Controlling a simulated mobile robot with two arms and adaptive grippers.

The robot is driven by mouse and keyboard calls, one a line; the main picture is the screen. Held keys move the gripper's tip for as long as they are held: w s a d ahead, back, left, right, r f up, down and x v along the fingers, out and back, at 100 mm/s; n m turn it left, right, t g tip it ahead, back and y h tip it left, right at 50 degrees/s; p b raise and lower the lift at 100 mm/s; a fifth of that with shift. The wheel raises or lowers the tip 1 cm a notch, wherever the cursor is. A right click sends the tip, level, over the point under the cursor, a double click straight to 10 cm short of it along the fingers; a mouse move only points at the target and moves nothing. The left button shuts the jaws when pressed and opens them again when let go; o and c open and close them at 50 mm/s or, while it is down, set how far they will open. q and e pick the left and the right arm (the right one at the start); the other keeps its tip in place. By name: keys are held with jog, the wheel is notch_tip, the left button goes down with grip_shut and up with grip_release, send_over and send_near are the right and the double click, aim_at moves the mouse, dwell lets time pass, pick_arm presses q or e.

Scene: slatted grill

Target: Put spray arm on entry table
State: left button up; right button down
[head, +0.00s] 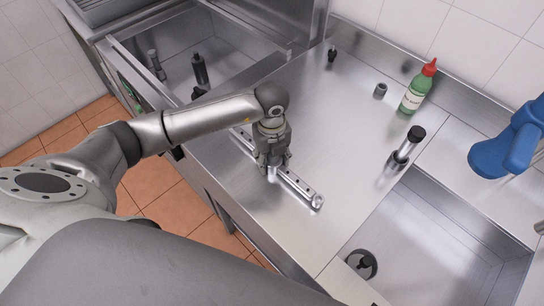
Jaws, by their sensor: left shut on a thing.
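The spray arm (301,188) is a long, narrow metal bar with small holes. It lies along the steel entry table (330,110), near the table's front edge, or very close above it; I cannot tell if it touches. My left gripper (271,172) points down over the bar's middle and is shut on it. The gripper hides that middle part. The bar's far end shows to the left of the gripper, its rounded near end to the right. My right gripper is not in view.
A green bottle with a red cap (419,87) stands near the back ledge, beside a small grey cylinder (380,90). A sink basin (425,240) with a black-topped standpipe (408,145) lies at the right. An open dishwasher bay (185,45) is at the upper left. The table's middle is clear.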

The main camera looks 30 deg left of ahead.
pick_arm(q)
jog(key=o, duration=1.3)
jog(key=shift+r, duration=0.45)
notch_tip(320, 180, up, 11)
jog(key=b, duration=0.3)
jog(key=shift+r, duration=0.2)
jog(key=shift+s+f, duration=0.1)
